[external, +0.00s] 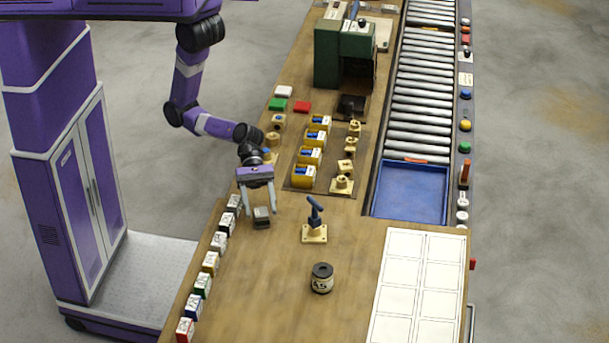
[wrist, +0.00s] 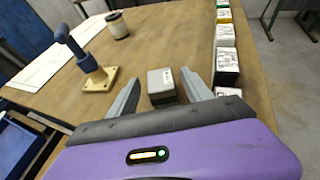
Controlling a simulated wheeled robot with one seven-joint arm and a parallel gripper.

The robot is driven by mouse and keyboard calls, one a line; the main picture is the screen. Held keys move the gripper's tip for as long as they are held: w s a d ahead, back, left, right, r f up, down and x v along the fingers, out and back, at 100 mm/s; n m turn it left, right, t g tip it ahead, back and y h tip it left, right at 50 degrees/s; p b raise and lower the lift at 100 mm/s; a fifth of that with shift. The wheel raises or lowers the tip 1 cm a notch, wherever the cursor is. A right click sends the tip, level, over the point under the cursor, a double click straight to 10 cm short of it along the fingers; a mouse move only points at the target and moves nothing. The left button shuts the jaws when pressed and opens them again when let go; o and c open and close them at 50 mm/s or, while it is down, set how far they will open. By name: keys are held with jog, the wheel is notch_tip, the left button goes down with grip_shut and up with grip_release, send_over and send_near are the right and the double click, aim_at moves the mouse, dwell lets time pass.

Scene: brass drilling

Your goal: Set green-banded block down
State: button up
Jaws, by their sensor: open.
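A small block with a grey top and darker sides (external: 262,217) sits upright on the wooden bench; it also shows in the wrist view (wrist: 162,86). No green band shows on its visible faces. My gripper (external: 259,213) is open, with one finger on each side of this block and gaps beside it in the wrist view (wrist: 163,92). A block with a green band (external: 202,285) stands in the row along the bench's left edge, apart from my gripper.
Several other banded blocks stand in that row, including a black one (wrist: 227,67) close to my gripper. A blue-handled clamp (external: 314,222) and a labelled round container (external: 322,278) stand to the right. White panels (external: 418,285) lie at the bench's right side.

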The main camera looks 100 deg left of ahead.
jog(key=v, duration=1)
jog(key=a+f+m+t+y, duration=0.2)
jog(key=a+m+t+y, duration=0.15)
jog(key=a, duration=0.45)
jog(key=a+f+m+t+y, duration=0.3)
jog(key=a+m+y, duration=0.15)
jog(key=a, duration=0.35)
jog(key=s+a+r+m+t+y, duration=0.3)
jog(key=s+a+r+m, duration=0.3)
jog(key=m, duration=0.8)
jog(key=shift+r+m+y, duration=0.15)
jog(key=shift+m+y, duration=0.15)
jog(key=shift+y, duration=0.4)
